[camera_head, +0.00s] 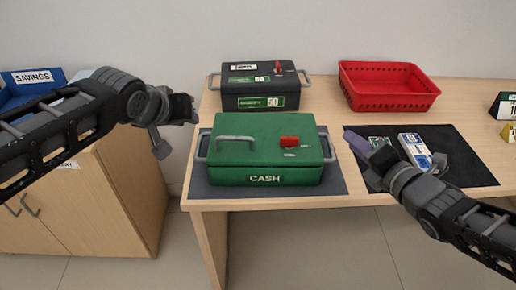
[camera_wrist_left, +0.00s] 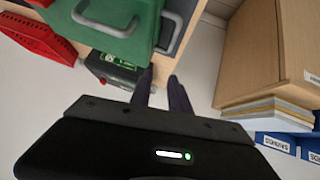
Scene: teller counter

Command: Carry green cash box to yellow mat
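The green cash box (camera_head: 265,178) stands closed and upright on a dark grey mat (camera_head: 335,190) on the counter, with a grey lid handle, a red latch and a grey handle at each side. It also shows at the top of the left wrist view (camera_wrist_left: 118,45). My left gripper (camera_head: 176,126) is open and empty, just left of the box, apart from its left handle; its fingers show spread in the left wrist view (camera_wrist_left: 161,93). My right gripper (camera_head: 398,152) is open, right of the box, above a black mat. I see no yellow mat.
A black cash box (camera_head: 261,101) and a red basket (camera_head: 388,86) stand behind. A white-and-blue pack (camera_head: 415,150) lies on the black mat (camera_head: 470,165). A wooden cabinet (camera_head: 128,190) with blue bins (camera_head: 30,90) stands left, past a gap. Signs stand far right.

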